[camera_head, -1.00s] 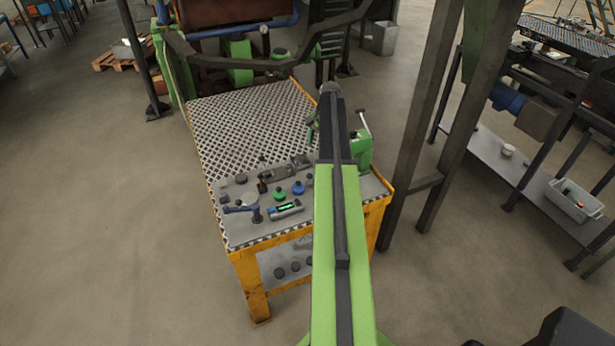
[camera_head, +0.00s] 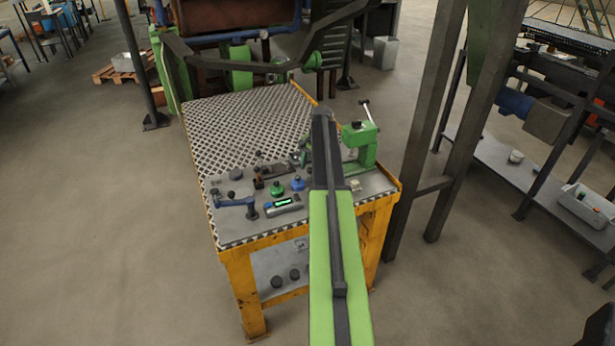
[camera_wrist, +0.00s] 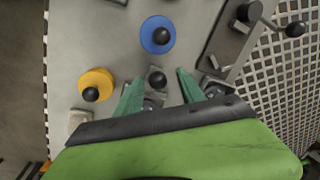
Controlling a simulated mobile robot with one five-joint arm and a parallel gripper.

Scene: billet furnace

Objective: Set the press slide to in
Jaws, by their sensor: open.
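A green press (camera_head: 361,146) with a lever stands at the right side of the bench, partly behind my arm in the head view. In the wrist view, a small grey block with a black knob (camera_wrist: 156,80) lies between my fingertips, apparently below them. I cannot tell whether this is the press slide's knob. My gripper (camera_wrist: 160,88) is open and empty, with a teal finger on either side of that knob. My arm hides part of the bench in the head view.
The bench (camera_head: 240,240) has a perforated top at the back. A green knob (camera_head: 277,188), a blue lever (camera_head: 235,202) and a small display unit (camera_head: 283,205) are on its front panel. A lever clamp (camera_wrist: 250,30) is right of my fingers. A dark post (camera_head: 420,110) stands at right.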

